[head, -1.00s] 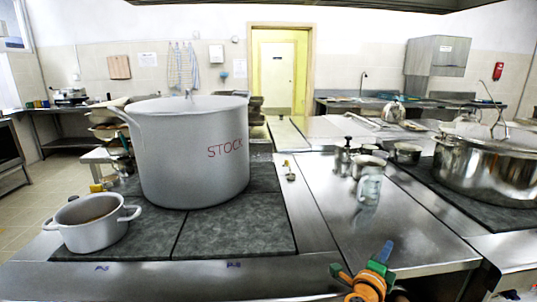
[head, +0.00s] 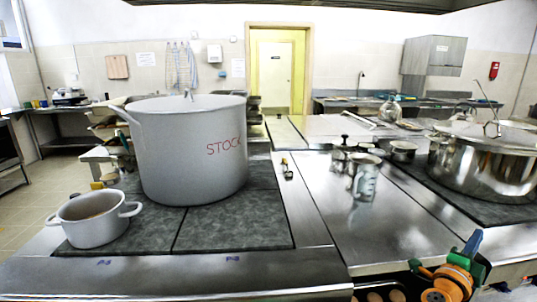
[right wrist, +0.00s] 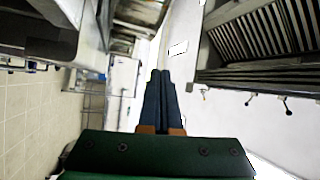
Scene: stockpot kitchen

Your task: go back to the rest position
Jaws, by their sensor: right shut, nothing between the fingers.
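My right gripper (head: 472,242) is at the lower right of the head view, with blue fingers, a green body and orange arm parts behind it. Its fingers point up and away, in front of the right-hand counter's near edge. In the right wrist view the two dark blue fingers (right wrist: 159,92) lie side by side, shut and empty. My left gripper does not show.
A large grey stockpot (head: 190,155) marked STOCK and a small pot (head: 93,218) stand on the left cooktop. A steel pot (head: 485,165) stands on the right. Small metal cups (head: 364,180) stand between. The front counter strip is bare.

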